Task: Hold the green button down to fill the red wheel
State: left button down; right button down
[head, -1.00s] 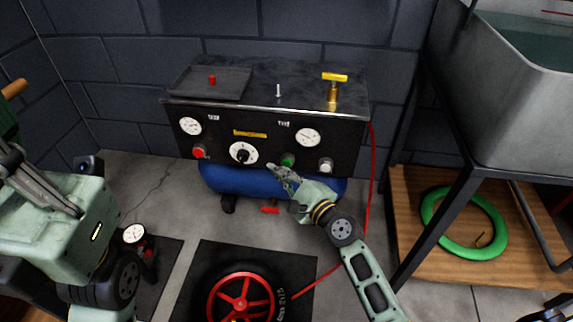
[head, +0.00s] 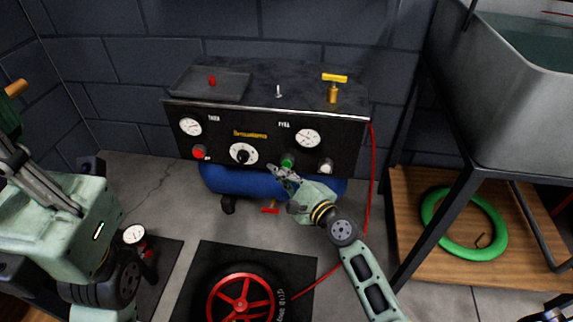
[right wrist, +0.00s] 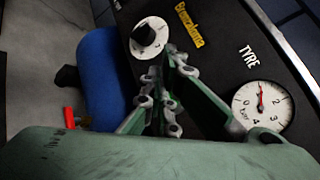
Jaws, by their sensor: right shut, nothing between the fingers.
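The green button (head: 287,162) is on the front of the black panel (head: 222,152). My right gripper (head: 274,169) is shut and empty, with its fingertips in front of the panel just below and left of the button. Whether it touches the button cannot be told. In the right wrist view the closed fingers (right wrist: 163,95) point at the panel, and the button is not visible. The red wheel (head: 241,297) lies on a black mat (head: 207,262). A red hose (head: 322,280) runs to it.
The tyre gauge (right wrist: 262,108) has its needle pointing up, between 1 and 2. A black and white dial (head: 243,153), a red button (head: 199,153) and a white button (head: 326,165) flank the green one. A blue tank (head: 240,182) sits below. A metal stand (head: 440,215) is at right.

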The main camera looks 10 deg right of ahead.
jog(key=shift+w, duration=0.1)
jog(key=shift+w+d, duration=0.15)
jog(key=shift+w, duration=0.15)
jog(key=shift+w+d, duration=0.2)
jog(key=shift+w, duration=0.2)
dwell(7.2)
